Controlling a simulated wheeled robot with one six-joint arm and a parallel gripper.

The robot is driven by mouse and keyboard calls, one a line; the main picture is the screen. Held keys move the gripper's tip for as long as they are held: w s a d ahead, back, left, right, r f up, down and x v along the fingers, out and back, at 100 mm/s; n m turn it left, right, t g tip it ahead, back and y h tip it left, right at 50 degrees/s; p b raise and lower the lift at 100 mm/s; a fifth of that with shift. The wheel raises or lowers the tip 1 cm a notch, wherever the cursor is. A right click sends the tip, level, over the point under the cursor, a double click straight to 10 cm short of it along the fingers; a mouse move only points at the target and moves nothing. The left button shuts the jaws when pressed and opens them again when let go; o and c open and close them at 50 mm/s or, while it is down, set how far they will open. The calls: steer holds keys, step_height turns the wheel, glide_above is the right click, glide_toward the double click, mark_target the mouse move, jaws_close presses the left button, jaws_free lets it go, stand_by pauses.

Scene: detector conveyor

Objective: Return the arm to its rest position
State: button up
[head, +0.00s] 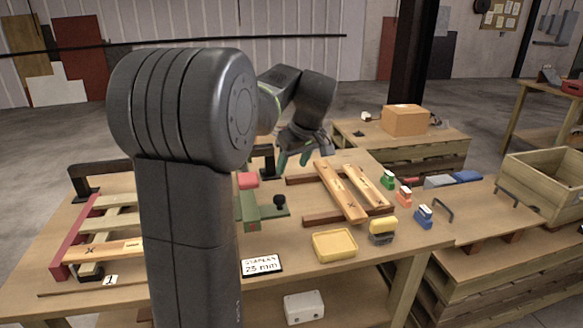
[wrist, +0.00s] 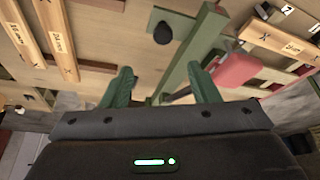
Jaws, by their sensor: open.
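My gripper (head: 294,160) is raised above the workbench, behind the green fixture in the head view. Its two green fingers are apart with nothing held between them, as the wrist view (wrist: 160,75) also shows. The arm bends over from the dark column in the foreground. The green fixture (head: 248,212) has a red block (head: 248,181) on top and a black knob (head: 279,201) beside it. In the wrist view the green bar (wrist: 194,55), red block (wrist: 236,70) and black knob (wrist: 163,33) lie beyond the fingers. The gripper appears clear of them, though the exact gap cannot be told.
Wooden bars (head: 342,190) lie on a rack at the right. A yellow tray (head: 334,245), a "23 mm" card (head: 262,265) and small coloured stamps (head: 424,217) stand near the front right. A slatted rack (head: 108,221) is at left. My column hides part of the bench.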

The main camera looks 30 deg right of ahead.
mark_target(277, 198)
steer(key=x, duration=1.4)
steer(key=shift+a, duration=0.6)
